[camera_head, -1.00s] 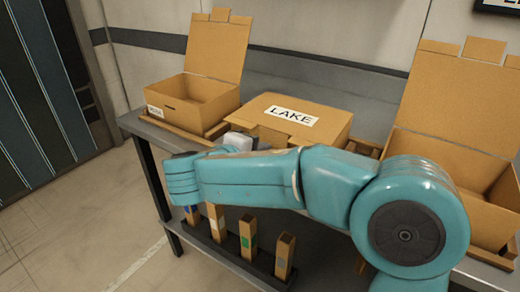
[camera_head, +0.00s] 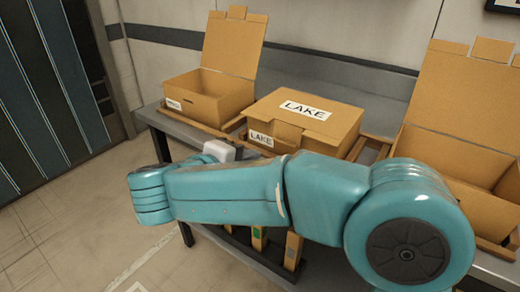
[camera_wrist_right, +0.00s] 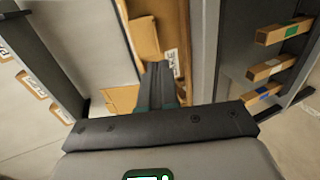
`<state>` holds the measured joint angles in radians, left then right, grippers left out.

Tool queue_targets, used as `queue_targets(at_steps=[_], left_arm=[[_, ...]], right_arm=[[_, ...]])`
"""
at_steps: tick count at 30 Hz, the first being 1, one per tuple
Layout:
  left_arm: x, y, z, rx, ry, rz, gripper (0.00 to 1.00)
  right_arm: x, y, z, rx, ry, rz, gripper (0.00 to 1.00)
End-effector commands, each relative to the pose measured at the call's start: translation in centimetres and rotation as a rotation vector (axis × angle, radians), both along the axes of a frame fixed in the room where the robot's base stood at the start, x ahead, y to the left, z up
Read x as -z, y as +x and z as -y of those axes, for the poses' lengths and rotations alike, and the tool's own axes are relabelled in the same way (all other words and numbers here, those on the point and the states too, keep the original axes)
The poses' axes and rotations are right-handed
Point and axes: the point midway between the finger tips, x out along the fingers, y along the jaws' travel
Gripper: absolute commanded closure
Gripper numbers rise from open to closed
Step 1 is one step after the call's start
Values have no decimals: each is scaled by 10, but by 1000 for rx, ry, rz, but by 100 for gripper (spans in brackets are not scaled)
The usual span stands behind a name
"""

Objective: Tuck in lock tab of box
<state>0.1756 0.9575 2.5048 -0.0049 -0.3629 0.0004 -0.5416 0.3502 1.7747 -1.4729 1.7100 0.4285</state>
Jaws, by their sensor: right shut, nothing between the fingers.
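The LAKE box (camera_head: 345,125) stands on the table with its lid lying closed and a LAKE label on its top and front. The lock tab (camera_head: 288,132) shows at the middle of the front wall, close against it; I cannot tell how far it is in its slot. My right gripper (camera_head: 236,150) is low in front of the box, mostly hidden by my arm. In the right wrist view my right gripper (camera_wrist_right: 158,72) is shut and empty, its fingertips by the box front (camera_wrist_right: 146,38) and beside the label. I cannot tell if they touch. My left gripper is not in view.
An open box (camera_head: 210,100) with its lid raised stands at the left, another open box (camera_head: 440,145) at the right. Wooden rails lie on the table between them. Several coloured-marked wooden blocks (camera_head: 293,250) stand in a rack below the table's front edge.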

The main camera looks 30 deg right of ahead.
Motion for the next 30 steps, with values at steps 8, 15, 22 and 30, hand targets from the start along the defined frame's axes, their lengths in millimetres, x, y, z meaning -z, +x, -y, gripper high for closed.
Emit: queue_targets(at_steps=[8,15,22,30], left_arm=[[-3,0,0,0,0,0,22],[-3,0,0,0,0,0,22],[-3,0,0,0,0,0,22],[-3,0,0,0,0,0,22]], right_arm=[[-6,-12,-29,0,0,1,100],[-6,-14,-32,0,1,0,100],[-6,-14,-33,0,0,0,100],[51,-4,-35,-58,74,-149,100]])
